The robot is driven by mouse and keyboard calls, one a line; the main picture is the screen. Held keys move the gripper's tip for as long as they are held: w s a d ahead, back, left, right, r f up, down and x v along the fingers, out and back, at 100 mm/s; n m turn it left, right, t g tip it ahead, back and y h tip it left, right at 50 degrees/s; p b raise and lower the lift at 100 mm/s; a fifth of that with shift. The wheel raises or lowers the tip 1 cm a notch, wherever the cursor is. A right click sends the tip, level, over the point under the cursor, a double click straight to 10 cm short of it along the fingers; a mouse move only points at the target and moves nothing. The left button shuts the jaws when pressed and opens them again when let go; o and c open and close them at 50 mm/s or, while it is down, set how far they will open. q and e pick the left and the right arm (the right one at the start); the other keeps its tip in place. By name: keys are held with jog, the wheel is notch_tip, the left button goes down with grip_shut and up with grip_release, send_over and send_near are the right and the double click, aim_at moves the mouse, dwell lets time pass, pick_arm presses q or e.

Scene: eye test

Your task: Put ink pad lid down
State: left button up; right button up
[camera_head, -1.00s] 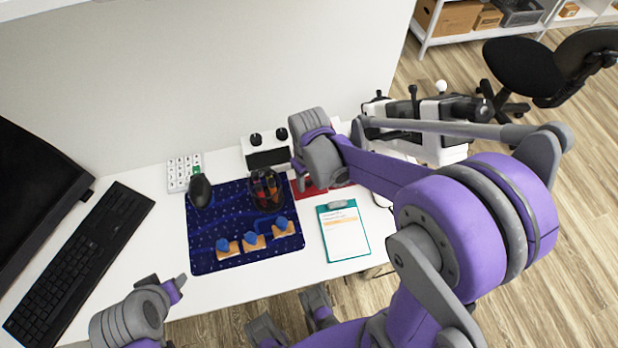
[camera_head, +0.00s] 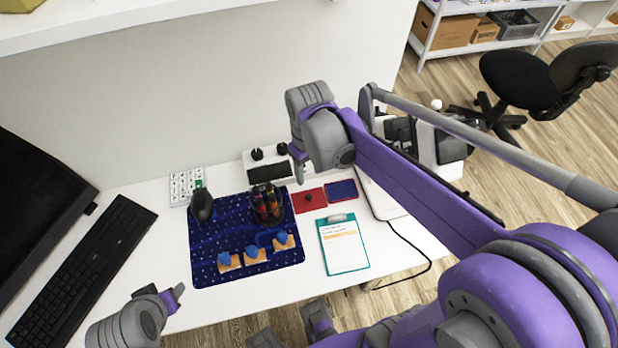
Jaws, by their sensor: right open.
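The red ink pad lid (camera_head: 308,199), with a small dark knob on top, lies flat on the white desk. Right beside it is the ink pad (camera_head: 341,190), a dark blue surface in a red rim, facing up and uncovered. My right gripper (camera_head: 298,172) is open above and behind the lid, apart from it; its fingers are small and partly overlapped by the wrist. My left gripper (camera_head: 168,296) is low at the desk's front edge, far from the lid; its jaw gap is unclear.
A blue mat (camera_head: 215,270) holds stamps, a dark pen cup (camera_head: 267,203) and a dark rounded object. A white box with black knobs (camera_head: 266,165) stands behind. A clipboard (camera_head: 343,244) lies in front of the pad. A keyboard (camera_head: 82,270) is at left.

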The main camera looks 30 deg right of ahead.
jog(key=s+a+f+m+t, duration=0.1)
jog(key=s+t, duration=0.4)
jog(key=s, duration=0.5)
jog(key=shift+s+a+f+m, duration=0.4)
jog(key=shift+a+f, duration=0.05)
jog(key=shift+a, duration=0.65)
